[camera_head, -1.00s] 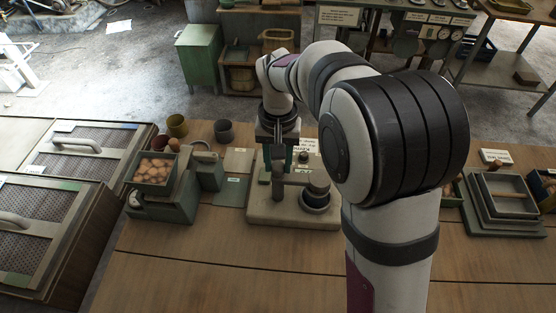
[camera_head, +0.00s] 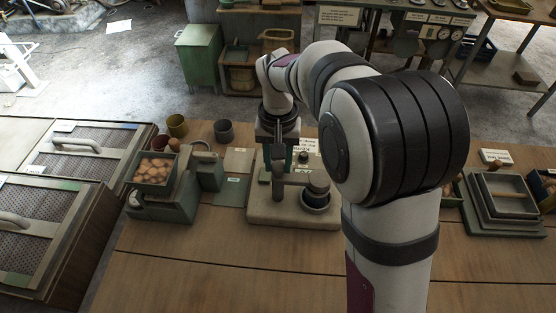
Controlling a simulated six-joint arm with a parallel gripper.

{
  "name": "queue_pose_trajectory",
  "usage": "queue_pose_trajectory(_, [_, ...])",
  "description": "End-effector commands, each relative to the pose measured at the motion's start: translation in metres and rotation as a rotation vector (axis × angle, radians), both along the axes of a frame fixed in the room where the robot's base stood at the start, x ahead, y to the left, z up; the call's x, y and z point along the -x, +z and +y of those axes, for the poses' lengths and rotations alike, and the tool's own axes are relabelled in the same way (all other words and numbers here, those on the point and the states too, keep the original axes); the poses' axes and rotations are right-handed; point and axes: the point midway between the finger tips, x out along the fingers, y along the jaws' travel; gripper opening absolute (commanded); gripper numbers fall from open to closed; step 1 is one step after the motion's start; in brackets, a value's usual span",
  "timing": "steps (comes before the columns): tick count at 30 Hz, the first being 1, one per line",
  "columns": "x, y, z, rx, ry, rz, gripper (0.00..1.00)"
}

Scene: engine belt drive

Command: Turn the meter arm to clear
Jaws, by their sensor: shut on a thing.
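The metering device stands on a pale base plate (camera_head: 262,213) on the wooden bench. Its grey meter arm (camera_head: 296,180) runs from near the upright post (camera_head: 278,189) toward a dark round cup (camera_head: 317,196) at the right of the plate. My gripper (camera_head: 278,164) points down at the left end of the arm and is shut on it. The fingertips and exact grip are small and partly hidden.
Left of the plate stands a green-grey machine (camera_head: 166,203) with a tray of brown, rounded pieces (camera_head: 153,171). Stacked trays (camera_head: 500,205) sit at right. The bench front is clear.

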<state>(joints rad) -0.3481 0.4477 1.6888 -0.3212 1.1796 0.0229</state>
Motion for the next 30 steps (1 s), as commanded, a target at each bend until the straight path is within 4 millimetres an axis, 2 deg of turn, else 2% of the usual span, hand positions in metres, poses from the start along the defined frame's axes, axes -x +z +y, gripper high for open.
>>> queue_pose_trajectory(17, [-0.0004,0.001,0.001,-0.002,-0.043,-0.002,0.0])
queue_pose_trajectory(23, [-0.0006,0.0009,0.0008,-0.001,-0.162,-0.002,0.0])
queue_pose_trajectory(30, [-0.0008,0.0008,0.0008,-0.001,-0.381,-0.002,0.0])
